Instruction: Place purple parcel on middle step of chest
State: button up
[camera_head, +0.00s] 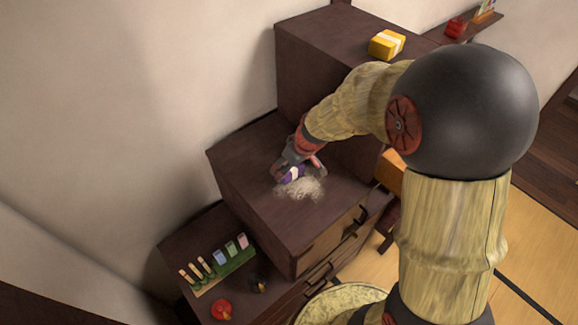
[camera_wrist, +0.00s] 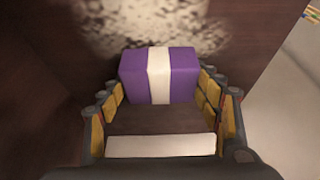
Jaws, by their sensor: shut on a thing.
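The purple parcel (camera_wrist: 181,75) with a white band sits between the fingers of my gripper (camera_wrist: 166,92) in the wrist view. My gripper is shut on it from both sides. In the head view the purple parcel (camera_head: 294,173) shows at the tip of my gripper (camera_head: 291,171), over the middle step (camera_head: 250,185) of the dark stepped chest. I cannot tell whether the parcel touches the step. A pale speckled patch (camera_head: 302,189) lies on the step beside it.
A yellow parcel (camera_head: 386,44) lies on the top step, and a red object (camera_head: 456,27) stands on a shelf beyond. The low step holds a green rack (camera_head: 235,261) with coloured cards, a red round object (camera_head: 221,309) and a small dark object (camera_head: 259,285). A wall rises behind.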

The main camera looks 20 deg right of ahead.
jog(key=shift+f, duration=0.2)
jog(key=shift+f, duration=0.15)
jog(key=o, duration=1.1)
jog(key=shift+o, duration=0.5)
